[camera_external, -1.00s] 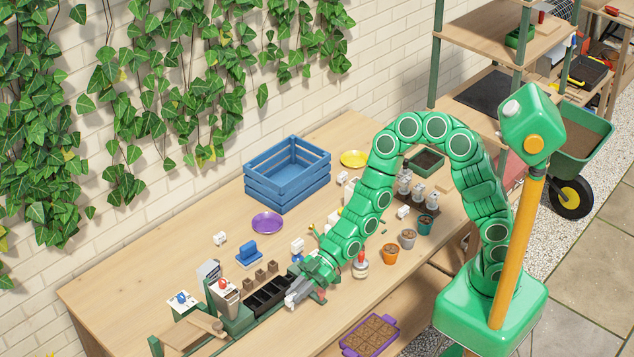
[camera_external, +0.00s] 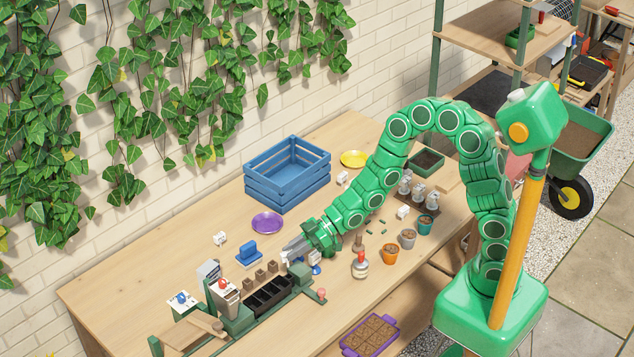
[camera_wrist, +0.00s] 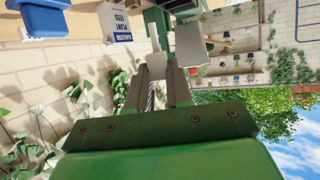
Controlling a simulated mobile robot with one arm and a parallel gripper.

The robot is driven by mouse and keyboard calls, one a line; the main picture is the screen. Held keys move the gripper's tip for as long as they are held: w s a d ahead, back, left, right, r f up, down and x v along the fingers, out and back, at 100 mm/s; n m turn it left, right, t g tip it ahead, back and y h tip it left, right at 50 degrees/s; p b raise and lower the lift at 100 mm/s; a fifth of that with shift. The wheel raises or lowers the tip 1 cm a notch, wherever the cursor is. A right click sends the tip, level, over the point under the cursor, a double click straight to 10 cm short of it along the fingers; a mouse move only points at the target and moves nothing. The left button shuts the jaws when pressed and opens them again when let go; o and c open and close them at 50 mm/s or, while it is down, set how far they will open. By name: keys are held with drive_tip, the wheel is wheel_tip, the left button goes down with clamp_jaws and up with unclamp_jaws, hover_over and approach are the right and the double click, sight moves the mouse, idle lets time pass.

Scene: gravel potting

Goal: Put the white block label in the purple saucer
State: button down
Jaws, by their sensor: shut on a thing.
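The purple saucer (camera_external: 267,222) lies flat on the table in front of the blue crate, and nothing shows in it. My gripper (camera_external: 297,246) is above the table to the right of and nearer than the saucer, clear of it. It is shut on a pale block-like piece, which I take for the white block label (camera_wrist: 190,44); it shows at the fingertips in the wrist view. The fingers hide part of it, and its exact outline is hard to make out in the external view. The saucer is not seen in the wrist view.
The blue crate (camera_external: 287,178) stands behind the saucer. A blue block-shaped thing (camera_external: 248,252) and a small white block (camera_external: 220,238) lie to the left. A black tray (camera_external: 270,294) is in front. Small pots (camera_external: 390,253) stand at the right. Table around the saucer is clear.

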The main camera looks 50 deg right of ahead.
drive_tip(key=w+d+r+m+t+h, duration=0.1)
drive_tip(key=w+d+m+t+h, duration=0.15)
drive_tip(key=w+d, duration=0.55)
drive_tip(key=w+d+r+m+t+h, duration=0.1)
drive_tip(key=w+d+r+m+t, duration=0.2)
drive_tip(key=d, duration=0.9)
hover_over(274, 225)
drive_tip(key=shift+n+g+y, duration=0.25)
drive_tip(key=shift+n, duration=0.1)
drive_tip(key=shift+s+f, duration=0.2)
drive_tip(key=shift+f, duration=2.5)
drive_tip(key=shift+s+f, duration=0.15)
drive_tip(key=shift+f, duration=2.5)
drive_tip(key=shift+w+f, duration=0.2)
drive_tip(key=shift+f, duration=1.65)
drive_tip(key=c, duration=1)
unclamp_jaws()
drive_tip(key=shift+f, duration=0.1)
